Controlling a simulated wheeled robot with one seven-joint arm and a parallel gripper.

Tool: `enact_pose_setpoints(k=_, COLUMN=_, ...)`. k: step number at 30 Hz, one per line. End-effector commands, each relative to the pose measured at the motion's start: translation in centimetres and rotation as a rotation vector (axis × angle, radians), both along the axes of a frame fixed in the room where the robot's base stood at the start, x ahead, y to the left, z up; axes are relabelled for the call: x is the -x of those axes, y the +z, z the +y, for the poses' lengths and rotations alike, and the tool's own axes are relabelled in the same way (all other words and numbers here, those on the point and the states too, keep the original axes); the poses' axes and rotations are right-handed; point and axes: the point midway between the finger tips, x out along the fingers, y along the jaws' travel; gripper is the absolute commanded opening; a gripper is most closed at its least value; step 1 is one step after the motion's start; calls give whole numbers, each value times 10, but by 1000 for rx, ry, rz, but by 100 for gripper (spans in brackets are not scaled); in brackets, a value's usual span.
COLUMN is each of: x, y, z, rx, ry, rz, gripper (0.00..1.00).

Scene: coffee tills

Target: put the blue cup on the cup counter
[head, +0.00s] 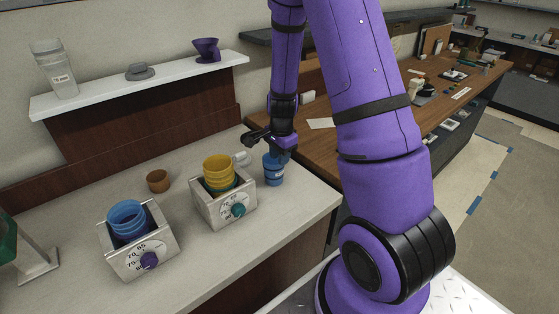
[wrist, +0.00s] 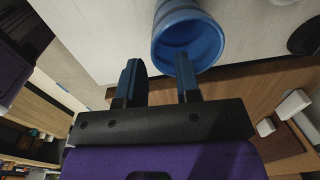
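A blue cup (head: 273,172) stands on the pale counter (head: 305,196) near its right end, beside the holder with yellow cups. My gripper (head: 267,143) is just above and behind it in the head view. In the wrist view the blue cup (wrist: 180,22) shows its open mouth at the top centre. My gripper (wrist: 158,78) is open there, with clear space between its fingers. The right finger overlaps the cup's rim; I cannot tell whether it touches. Several more blue cups (head: 126,213) are stacked in the left metal holder.
The left holder (head: 125,262) has a purple dial. The other holder (head: 211,214) has a teal dial and yellow cups (head: 218,166). A brown cup (head: 158,181) stands behind them. A white shelf (head: 95,98) bears a jar and a purple dripper. A wooden counter (head: 317,143) adjoins on the right.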

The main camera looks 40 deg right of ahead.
Motion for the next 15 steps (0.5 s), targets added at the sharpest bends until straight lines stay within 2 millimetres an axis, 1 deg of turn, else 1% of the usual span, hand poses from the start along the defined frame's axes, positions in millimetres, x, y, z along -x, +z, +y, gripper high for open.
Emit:
enact_pose_setpoints(k=1, x=0, y=10, z=1, rx=0, ry=1, rz=-4, gripper=31)
enact_pose_setpoints(k=9, x=3, y=60, z=0, rx=0, ry=3, rz=-4, gripper=31)
enact_pose_setpoints(k=15, x=4, y=88, z=0, rx=-1, ry=2, rz=-3, gripper=31)
